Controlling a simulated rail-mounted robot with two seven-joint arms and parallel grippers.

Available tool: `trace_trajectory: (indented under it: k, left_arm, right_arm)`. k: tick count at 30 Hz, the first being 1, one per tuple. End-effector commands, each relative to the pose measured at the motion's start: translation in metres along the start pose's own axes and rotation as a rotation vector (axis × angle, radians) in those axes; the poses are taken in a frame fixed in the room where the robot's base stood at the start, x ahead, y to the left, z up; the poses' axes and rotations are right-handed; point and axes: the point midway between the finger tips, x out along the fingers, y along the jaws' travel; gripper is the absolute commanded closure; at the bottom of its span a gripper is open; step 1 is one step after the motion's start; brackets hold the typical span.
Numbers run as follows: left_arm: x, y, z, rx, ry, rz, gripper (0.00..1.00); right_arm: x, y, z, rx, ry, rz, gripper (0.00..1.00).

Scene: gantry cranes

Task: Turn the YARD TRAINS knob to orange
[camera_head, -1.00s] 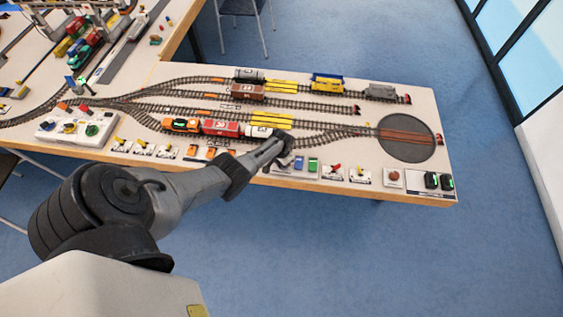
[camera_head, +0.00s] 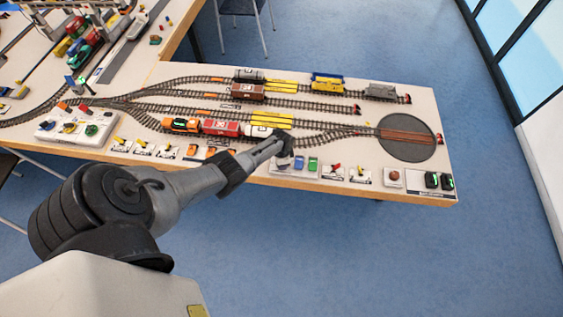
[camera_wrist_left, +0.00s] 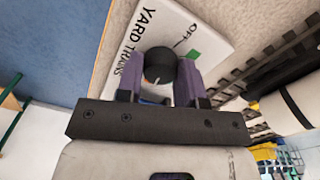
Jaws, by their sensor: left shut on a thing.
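The YARD TRAINS panel (camera_wrist_left: 207,30) is a white plate with black lettering, an OFF label and a green patch in the left wrist view. A round dark knob (camera_wrist_left: 160,65) stands on it, between the two purple fingers of my left gripper (camera_wrist_left: 160,77), which is shut on it. In the head view my left gripper (camera_head: 284,154) is at the left end of the panel (camera_head: 284,171), hiding the knob. My right gripper is not in view.
Blue (camera_head: 299,161) and green (camera_head: 313,164) pieces sit just right of my gripper. Small yellow and red levers line the table's front edge. Tracks with a red wagon (camera_head: 220,128) run close behind, and a round turntable (camera_head: 406,152) is at the right.

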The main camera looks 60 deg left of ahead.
Motion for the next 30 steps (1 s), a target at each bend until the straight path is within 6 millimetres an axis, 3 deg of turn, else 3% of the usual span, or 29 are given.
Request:
trace_trajectory:
  k: [12, 13, 20, 30]
  left_arm:
    - [0.0003, -0.0001, 0.0004, 0.004, -0.001, 0.0, 0.89]
    - [0.0003, -0.0001, 0.0004, 0.004, -0.001, 0.0, 0.64]
    - [0.0002, -0.0001, 0.0003, 0.004, 0.0, 0.0, 0.42]
    - [-0.0053, -0.0004, 0.0002, 0.004, 0.0, -0.001, 0.4]
  right_arm:
    - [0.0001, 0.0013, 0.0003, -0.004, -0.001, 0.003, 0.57]
    - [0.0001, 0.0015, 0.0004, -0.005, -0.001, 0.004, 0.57]
    - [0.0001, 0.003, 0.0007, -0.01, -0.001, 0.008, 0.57]
    - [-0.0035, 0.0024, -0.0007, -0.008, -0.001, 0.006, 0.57]
